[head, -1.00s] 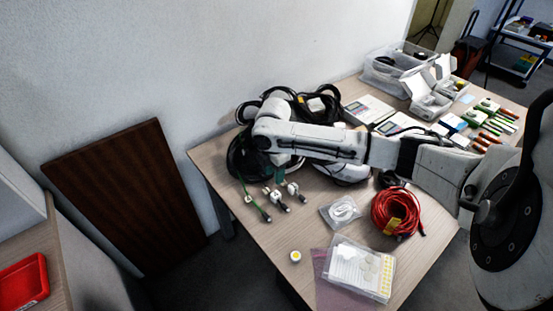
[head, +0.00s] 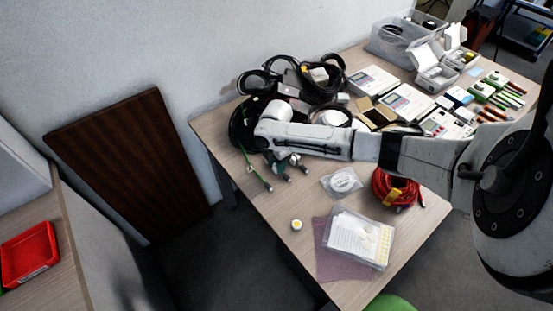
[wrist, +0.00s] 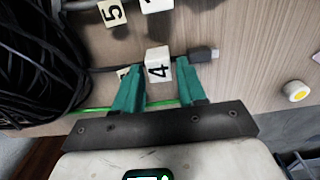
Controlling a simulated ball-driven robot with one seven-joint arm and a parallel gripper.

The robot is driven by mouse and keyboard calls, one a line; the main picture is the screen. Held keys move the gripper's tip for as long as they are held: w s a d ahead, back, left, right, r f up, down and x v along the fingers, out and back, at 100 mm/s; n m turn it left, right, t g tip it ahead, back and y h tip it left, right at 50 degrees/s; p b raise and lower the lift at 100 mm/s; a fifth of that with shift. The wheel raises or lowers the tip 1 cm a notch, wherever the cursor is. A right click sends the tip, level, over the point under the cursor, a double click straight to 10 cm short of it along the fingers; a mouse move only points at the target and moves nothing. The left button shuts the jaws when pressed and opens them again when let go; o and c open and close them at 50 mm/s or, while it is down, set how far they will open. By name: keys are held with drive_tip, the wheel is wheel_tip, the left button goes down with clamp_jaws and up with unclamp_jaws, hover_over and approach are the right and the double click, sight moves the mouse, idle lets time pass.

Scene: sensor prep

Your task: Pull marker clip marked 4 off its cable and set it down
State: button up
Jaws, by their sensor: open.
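The white marker clip marked 4 (wrist: 157,68) sits on a dark cable in the wrist view, near the cable's plug (wrist: 203,54). My gripper (wrist: 161,72) is open. In the head view my gripper (head: 279,163) is low over the cable ends at the table's left side and hides most of the clips. The clip marked 5 (wrist: 112,12) is on another cable, further up in the wrist view.
Another white clip (wrist: 157,4) is cut off at the wrist view's top edge. Black cable coils (head: 243,122) lie behind my gripper. A green cable (head: 254,168) runs close by. A round white-and-yellow item (head: 296,225) stands toward the front, with bare table between.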

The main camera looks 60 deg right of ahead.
clamp_jaws()
idle(0.6)
